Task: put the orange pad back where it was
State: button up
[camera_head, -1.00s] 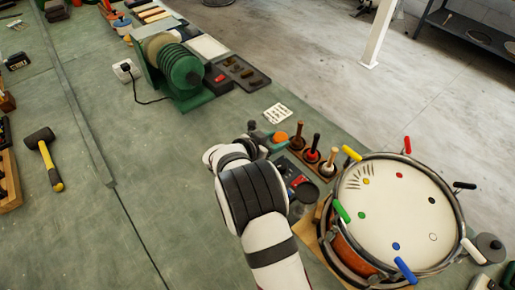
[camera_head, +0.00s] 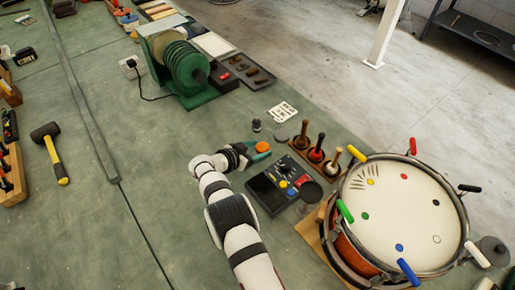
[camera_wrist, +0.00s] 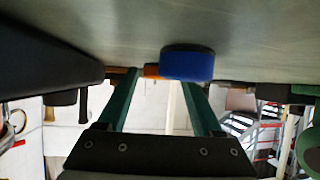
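The orange pad (camera_head: 263,147) is a small round disc just left of the peg stand. My gripper (camera_head: 260,153) has its teal fingers at the pad, low near the bench. In the wrist view, an orange edge (camera_wrist: 152,71) shows between my fingertips (camera_wrist: 160,76); the fingers stand apart by about a pad's width and appear closed on it. I cannot tell whether the pad touches the bench.
A black control box (camera_head: 284,186) with coloured buttons is close on the right. A grey disc (camera_head: 281,135) and a small dark knob (camera_head: 257,125) lie beyond the gripper. Upright pegs (camera_head: 318,149) and the drum (camera_head: 402,215) stand right. Green bench is clear on the left.

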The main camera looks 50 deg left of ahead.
jog(key=shift+o, duration=0.8)
jog(key=shift+s+r, duration=0.3)
jog(key=v, duration=1.1)
jog(key=shift+s+d+r, duration=0.1)
jog(key=shift+s, duration=0.05)
